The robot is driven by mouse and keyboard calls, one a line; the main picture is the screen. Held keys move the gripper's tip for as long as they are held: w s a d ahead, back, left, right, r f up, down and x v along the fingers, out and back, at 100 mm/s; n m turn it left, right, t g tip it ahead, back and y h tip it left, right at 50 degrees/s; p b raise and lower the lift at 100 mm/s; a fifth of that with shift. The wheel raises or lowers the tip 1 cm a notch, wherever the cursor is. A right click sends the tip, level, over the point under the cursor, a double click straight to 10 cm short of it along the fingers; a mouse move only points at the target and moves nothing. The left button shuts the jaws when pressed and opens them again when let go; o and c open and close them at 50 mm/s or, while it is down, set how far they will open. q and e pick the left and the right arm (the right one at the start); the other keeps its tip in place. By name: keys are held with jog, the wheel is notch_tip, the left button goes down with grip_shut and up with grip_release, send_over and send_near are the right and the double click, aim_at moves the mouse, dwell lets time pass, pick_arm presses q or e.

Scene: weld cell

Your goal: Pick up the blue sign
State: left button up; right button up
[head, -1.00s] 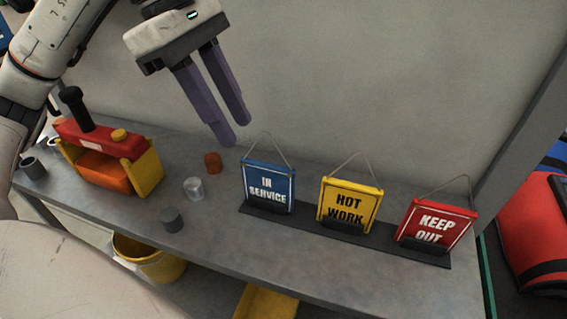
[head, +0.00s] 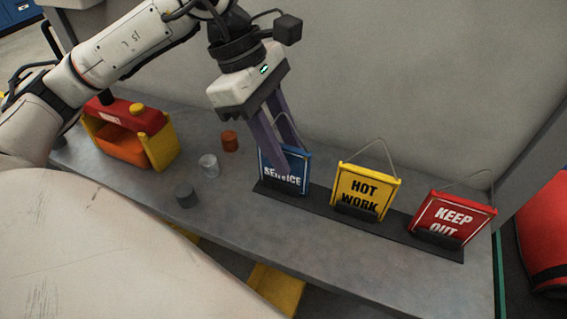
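The blue sign (head: 295,181) stands in a dark rack (head: 399,224) on the grey bench, at the left end of a row of signs. Part of its lettering is covered; "SERVICE" partly shows. My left gripper (head: 289,157) has come down over the sign from above, pointing down. Its two purple fingers are apart, one in front of the sign's face and the other farther back near its top edge and wire hanger. I see no clear contact. My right gripper is not in view.
A yellow sign (head: 364,188) and a red sign (head: 451,219) stand to the right in the same rack. Left of the blue sign are an orange cylinder (head: 230,141), a silver one (head: 209,165) and a grey one (head: 186,194). A wall rises behind the bench.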

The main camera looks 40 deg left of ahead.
pick_arm(q)
grip_shut()
notch_tip(320, 180, up, 10)
jog(key=shift+r, duration=0.1)
dwell(0.5)
